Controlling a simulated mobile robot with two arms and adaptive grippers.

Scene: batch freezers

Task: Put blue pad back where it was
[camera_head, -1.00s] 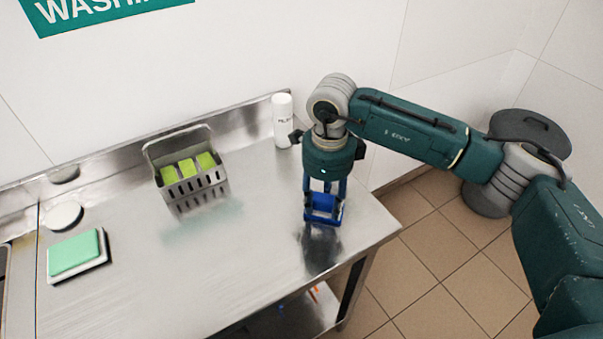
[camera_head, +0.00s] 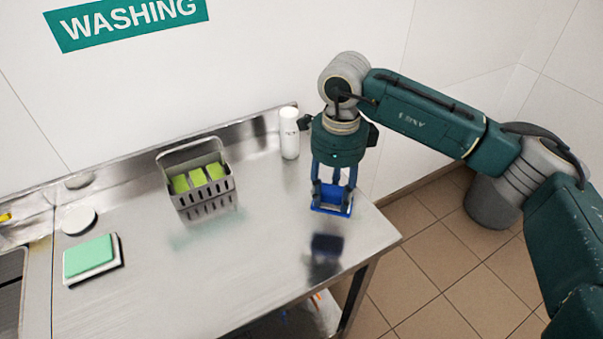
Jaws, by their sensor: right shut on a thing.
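The blue pad (camera_head: 333,208) is held between the fingers of my right gripper (camera_head: 333,188), near the right end of the steel table (camera_head: 200,285). The gripper is shut on it and points down. The pad hangs above the tabletop, and its dark reflection shows on the steel below, apart from it. The fingers hide part of the pad. My left gripper is not in view.
A grey slotted basket (camera_head: 206,207) with green sponges stands at the table's back. A white bottle (camera_head: 289,133) stands right of it. A green pad (camera_head: 90,256) on a white base and a white disc (camera_head: 79,220) lie left. The table's middle is clear.

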